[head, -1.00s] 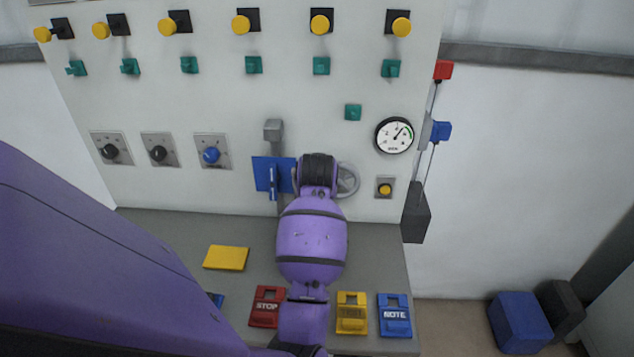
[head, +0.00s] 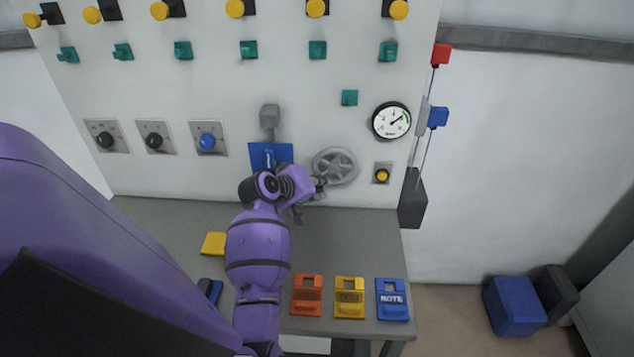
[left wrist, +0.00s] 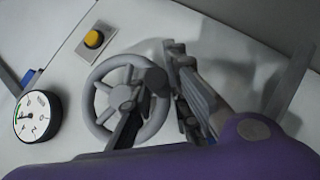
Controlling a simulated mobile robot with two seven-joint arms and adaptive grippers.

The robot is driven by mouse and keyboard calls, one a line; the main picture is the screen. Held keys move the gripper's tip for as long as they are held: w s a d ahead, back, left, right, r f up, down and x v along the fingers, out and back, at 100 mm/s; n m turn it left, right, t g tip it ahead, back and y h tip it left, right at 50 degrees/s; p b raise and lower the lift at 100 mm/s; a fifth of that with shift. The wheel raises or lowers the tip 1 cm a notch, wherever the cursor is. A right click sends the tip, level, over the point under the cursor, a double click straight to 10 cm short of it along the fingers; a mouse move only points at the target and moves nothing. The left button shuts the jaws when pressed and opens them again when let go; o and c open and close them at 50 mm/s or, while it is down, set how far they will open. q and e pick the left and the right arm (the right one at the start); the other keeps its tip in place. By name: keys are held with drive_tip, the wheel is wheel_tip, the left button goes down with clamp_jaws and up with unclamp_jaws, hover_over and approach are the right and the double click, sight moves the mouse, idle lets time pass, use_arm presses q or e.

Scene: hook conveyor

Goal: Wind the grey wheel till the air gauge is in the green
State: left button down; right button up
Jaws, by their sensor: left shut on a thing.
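The grey spoked wheel (head: 335,166) is mounted on the white panel and also shows in the left wrist view (left wrist: 122,95). My left gripper (head: 317,187) is at its lower left rim in the head view. In the left wrist view its fingers (left wrist: 150,108) lie on either side of the rim, shut on it. The round white air gauge (head: 391,121) is to the right, with a green band on its right side. Its needle points to the upper right, close to the green; I cannot tell whether it is inside. The gauge also shows in the left wrist view (left wrist: 38,116). My right gripper is not in view.
A yellow button (head: 381,175) sits right of the wheel, and a blue plate (head: 265,152) with a grey lever to its left. Orange (head: 307,296), yellow (head: 349,298) and blue (head: 392,299) tags lie on the grey shelf (head: 350,235). Weighted cords hang at the panel's right edge.

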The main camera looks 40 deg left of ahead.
use_arm(q)
drive_tip(key=shift+w+d+f+n+t, duration=0.1)
drive_tip(key=shift+d+f+n+t, duration=0.1)
drive_tip(key=shift+n+t, duration=0.1)
drive_tip(key=shift+h, duration=0.3)
drive_tip(key=c, duration=1.7)
unclamp_jaws()
drive_tip(key=shift+s+a+r, duration=0.1)
drive_tip(key=shift+s+r, duration=0.1)
drive_tip(key=shift+s, duration=0.15)
drive_tip(key=v, duration=1.1)
